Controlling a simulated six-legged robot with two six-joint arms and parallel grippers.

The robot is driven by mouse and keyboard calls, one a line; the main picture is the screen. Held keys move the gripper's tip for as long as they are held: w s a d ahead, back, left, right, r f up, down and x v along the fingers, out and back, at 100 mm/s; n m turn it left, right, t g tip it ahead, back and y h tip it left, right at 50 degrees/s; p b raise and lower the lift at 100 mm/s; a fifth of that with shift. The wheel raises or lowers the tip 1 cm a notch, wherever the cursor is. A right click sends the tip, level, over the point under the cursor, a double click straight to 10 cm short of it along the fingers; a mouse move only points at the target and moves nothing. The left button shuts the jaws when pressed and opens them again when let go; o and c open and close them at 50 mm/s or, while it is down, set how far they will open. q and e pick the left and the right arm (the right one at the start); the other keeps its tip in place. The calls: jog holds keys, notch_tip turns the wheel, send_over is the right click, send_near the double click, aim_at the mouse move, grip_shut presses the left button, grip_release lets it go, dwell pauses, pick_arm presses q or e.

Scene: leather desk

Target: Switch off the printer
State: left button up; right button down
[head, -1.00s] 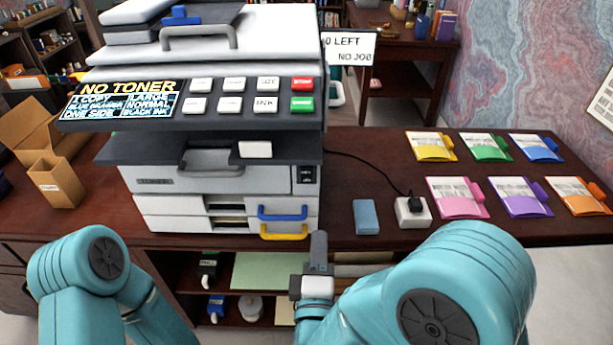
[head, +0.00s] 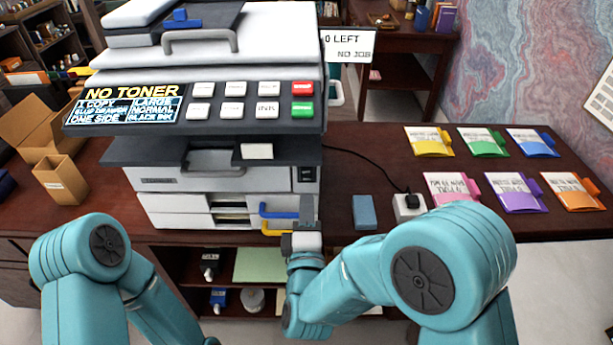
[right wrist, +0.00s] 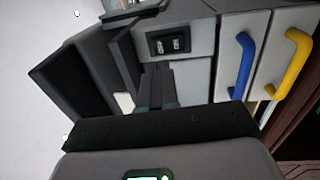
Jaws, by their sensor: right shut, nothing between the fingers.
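The printer (head: 165,205) stands on the desk, its display (head: 125,104) lit and reading "NO TONER". A small dark switch panel (head: 305,174) is on its front, right of the upper drawer. In the right wrist view the same switch panel (right wrist: 168,43) shows two pale marks; I cannot tell which way the switch is set. My right gripper (head: 306,206) is shut and empty, just below the panel in the head view. In the right wrist view its fingertips (right wrist: 157,78) point towards the panel and appear short of it. My left gripper is out of view.
A blue handle (head: 277,212) and a yellow handle (head: 275,232) stick out beside the right gripper. A blue block (head: 364,211) and a white socket box (head: 408,207) with a plugged cable lie to the right. Several coloured folders (head: 515,193) cover the desk's right side.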

aim_at(307, 171)
jog(key=w, duration=0.2)
jog(key=w+p, duration=0.1)
jog(key=w, duration=0.3)
jog(key=shift+r+p, duration=0.35)
jog(key=shift+r, duration=0.05)
jog(key=shift+w, duration=0.1)
jog(key=shift+w, duration=0.1)
jog(key=shift+r, duration=0.1)
jog(key=shift+b, duration=0.3)
